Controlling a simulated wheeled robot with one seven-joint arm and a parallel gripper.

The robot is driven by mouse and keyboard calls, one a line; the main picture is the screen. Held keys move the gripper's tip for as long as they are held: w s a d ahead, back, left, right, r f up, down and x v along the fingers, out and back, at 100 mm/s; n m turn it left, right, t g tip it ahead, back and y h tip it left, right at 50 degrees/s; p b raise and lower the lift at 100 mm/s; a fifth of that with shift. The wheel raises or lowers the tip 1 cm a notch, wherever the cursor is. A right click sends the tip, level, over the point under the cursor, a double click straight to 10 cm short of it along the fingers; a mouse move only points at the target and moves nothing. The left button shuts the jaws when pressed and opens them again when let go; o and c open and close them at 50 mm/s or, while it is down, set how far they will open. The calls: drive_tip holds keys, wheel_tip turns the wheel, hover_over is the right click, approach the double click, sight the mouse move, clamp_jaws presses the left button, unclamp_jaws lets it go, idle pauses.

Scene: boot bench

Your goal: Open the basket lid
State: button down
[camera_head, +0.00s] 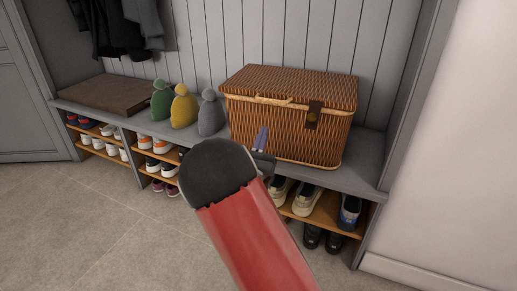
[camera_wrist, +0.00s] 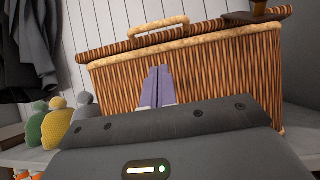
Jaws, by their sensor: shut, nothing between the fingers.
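The wicker basket (camera_head: 285,130) stands on the right part of the bench (camera_head: 368,178). Its lid (camera_head: 290,85) looks down on the rim at the front, with a dark leather clasp (camera_head: 313,114) over the edge. In the wrist view the fingertips (camera_wrist: 160,72) are below the handle and left of the clasp. Contact with the wicker cannot be told.
Green, yellow and grey knitted figures (camera_head: 183,105) stand left of the basket. A brown mat (camera_head: 110,92) lies farther left on the bench, under hanging dark clothes (camera_head: 120,28). Several shoes (camera_head: 305,198) fill the shelves below. A wall (camera_head: 450,150) closes the right side. Floor (camera_head: 120,220) is clear at left.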

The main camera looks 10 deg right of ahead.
drive_tip(key=shift+w+d+r, duration=0.3)
drive_tip(key=shift+w+r, duration=0.2)
drive_tip(key=shift+r, duration=0.4)
drive_tip(key=shift+w+d+r, duration=0.3)
drive_tip(key=shift+w+r, duration=0.2)
drive_tip(key=shift+r, duration=0.45)
drive_tip(key=shift+w+d+r, duration=0.3)
drive_tip(key=shift+w+r, duration=0.2)
drive_tip(key=shift+r, duration=0.4)
drive_tip(key=shift+r, duration=0.1)
